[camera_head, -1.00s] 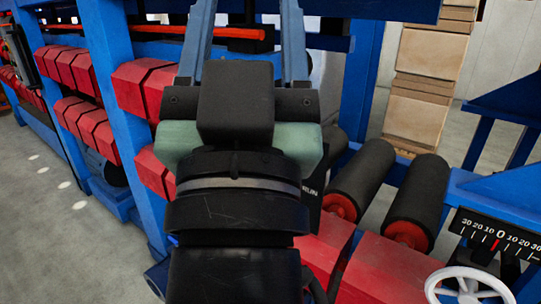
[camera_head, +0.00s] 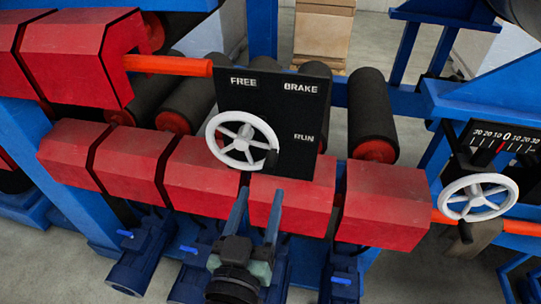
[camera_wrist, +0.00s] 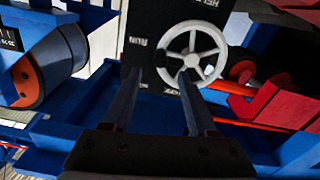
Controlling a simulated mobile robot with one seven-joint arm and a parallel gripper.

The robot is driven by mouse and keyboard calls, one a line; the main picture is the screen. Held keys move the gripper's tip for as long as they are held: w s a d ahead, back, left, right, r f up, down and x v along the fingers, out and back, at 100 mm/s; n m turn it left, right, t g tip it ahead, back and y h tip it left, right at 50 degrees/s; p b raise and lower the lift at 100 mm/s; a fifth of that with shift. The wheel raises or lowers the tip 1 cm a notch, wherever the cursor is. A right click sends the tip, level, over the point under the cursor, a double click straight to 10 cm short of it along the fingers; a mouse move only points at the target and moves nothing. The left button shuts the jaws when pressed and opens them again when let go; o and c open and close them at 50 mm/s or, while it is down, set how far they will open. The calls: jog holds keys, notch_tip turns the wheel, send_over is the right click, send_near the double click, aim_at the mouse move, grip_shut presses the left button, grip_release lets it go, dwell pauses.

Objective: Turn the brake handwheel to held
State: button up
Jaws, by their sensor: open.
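The brake handwheel (camera_head: 243,128) is white with several spokes, on a black panel (camera_head: 298,155) marked FREE, BRAKE and RUN. A dark piece (camera_head: 271,158) sits at its lower right rim. The wheel (camera_wrist: 194,38) also shows in the wrist view, where the panel lettering appears inverted. My gripper (camera_head: 259,192) is open and empty, its fingers pointing at the panel from just below the wheel. In the wrist view my gripper (camera_wrist: 157,72) has its right fingertip overlapping the wheel's lower rim; contact cannot be told.
A second white handwheel (camera_head: 478,197) stands at the right under a numbered scale (camera_head: 503,138). Red blocks (camera_head: 208,180) run in a row below the panel, close to my gripper. Black rollers (camera_head: 371,110) and a blue frame (camera_head: 262,30) stand behind.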

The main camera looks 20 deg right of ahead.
aim_at(267, 171)
jog(key=p+x, duration=0.2)
jog(key=x, duration=0.7)
jog(key=shift+w, duration=0.15)
grip_shut()
dwell(1.1)
